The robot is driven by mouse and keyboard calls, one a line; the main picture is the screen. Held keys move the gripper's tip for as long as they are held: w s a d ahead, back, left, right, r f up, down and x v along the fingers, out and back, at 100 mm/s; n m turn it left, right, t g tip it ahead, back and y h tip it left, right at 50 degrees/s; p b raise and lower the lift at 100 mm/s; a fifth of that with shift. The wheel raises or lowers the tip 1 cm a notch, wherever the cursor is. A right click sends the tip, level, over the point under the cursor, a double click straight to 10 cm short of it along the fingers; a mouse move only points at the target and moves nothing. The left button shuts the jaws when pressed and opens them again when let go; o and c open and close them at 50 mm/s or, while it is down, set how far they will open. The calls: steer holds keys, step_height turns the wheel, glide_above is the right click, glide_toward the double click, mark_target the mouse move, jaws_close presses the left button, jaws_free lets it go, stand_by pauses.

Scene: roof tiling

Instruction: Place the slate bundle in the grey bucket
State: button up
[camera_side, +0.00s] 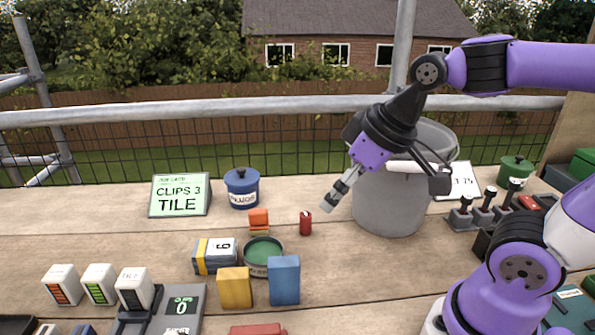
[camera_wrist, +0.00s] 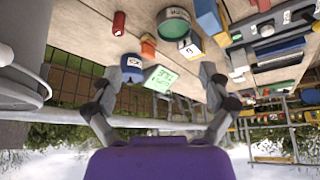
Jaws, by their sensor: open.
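The block that looks like the slate bundle (camera_side: 214,256) is dark blue-grey with a yellow band and a white label. It lies on the planks left of a round green-topped dish, and it also shows in the wrist view (camera_wrist: 190,45). The tall grey bucket (camera_side: 392,207) stands right of centre; its inside is mostly hidden by my arm. Part of it fills the left of the wrist view (camera_wrist: 22,65). My gripper (camera_side: 383,195) is in front of the bucket, fingers spread wide and empty. In the wrist view (camera_wrist: 160,75) nothing is between the fingers.
A red cylinder (camera_side: 305,223), orange block (camera_side: 259,220), dish (camera_side: 262,250), yellow block (camera_side: 234,287) and blue block (camera_side: 284,280) stand near the bundle. A blue pot (camera_side: 242,188) and green sign (camera_side: 180,195) are behind. Levers (camera_side: 485,212) stand right of the bucket.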

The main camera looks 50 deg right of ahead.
steer(key=shift+o, duration=0.3)
steer(key=s, duration=0.1)
steer(key=s+m, duration=0.1)
steer(key=s+d, duration=0.1)
steer(key=shift+s+d+f+m+h, duration=0.1)
steer(key=shift+f+m+h, duration=0.2)
steer(key=shift+f, duration=0.05)
steer(key=n+g+y, duration=0.2)
steer(key=n+y, duration=0.1)
steer(key=n, duration=0.6)
glide_toward(217, 247)
steer(key=x, duration=0.5)
steer(key=shift+s+f, duration=0.15)
steer(key=shift+f, duration=0.1)
steer(key=x, duration=0.6)
steer(key=shift+w, duration=0.3)
steer(key=shift+r, duration=0.1)
steer(key=c, duration=1.5)
